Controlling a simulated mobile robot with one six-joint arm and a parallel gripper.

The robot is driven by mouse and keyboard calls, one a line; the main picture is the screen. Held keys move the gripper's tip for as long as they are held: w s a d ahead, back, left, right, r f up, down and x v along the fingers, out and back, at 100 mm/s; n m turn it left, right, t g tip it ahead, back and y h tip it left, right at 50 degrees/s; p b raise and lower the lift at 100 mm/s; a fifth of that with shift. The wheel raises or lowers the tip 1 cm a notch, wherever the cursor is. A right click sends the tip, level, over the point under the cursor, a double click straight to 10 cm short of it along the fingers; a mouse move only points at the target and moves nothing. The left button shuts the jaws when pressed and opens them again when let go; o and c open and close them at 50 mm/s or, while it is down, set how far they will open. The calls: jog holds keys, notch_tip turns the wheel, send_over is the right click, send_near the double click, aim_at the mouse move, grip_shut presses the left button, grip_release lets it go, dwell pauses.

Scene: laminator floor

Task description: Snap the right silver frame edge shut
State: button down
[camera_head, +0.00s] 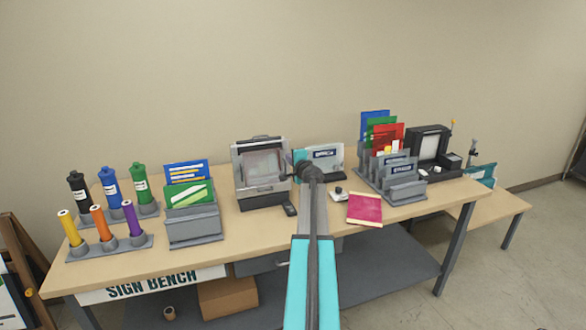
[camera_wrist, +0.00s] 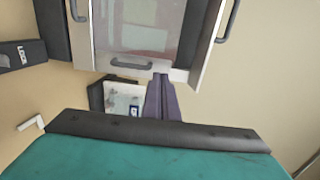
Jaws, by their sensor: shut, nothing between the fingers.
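The silver frame (camera_head: 236,168) stands upright on the bench in the head view, around a pale translucent panel. In the wrist view it fills the top, with silver edges and dark handles on several sides. Its right silver edge (camera_wrist: 208,45) slants outward there and carries a dark handle (camera_wrist: 228,20); whether it is latched I cannot tell. My gripper (camera_wrist: 160,78) is shut and empty, its dark fingers pointing at the frame's lower side, left of the right edge. In the head view my wrist hides part of the frame's right side.
A grey holder with green and blue cards (camera_head: 190,194) and rows of coloured bottles stand left. A white and teal sign (camera_head: 327,155) stands behind my wrist. Card racks (camera_head: 405,190) stand right.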

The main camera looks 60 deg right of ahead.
jog(key=v, duration=0.6)
jog(key=shift+s+b, duration=0.2)
jog(key=shift+b, duration=0.25)
jog(key=shift+a, duration=0.1)
dwell(1.1)
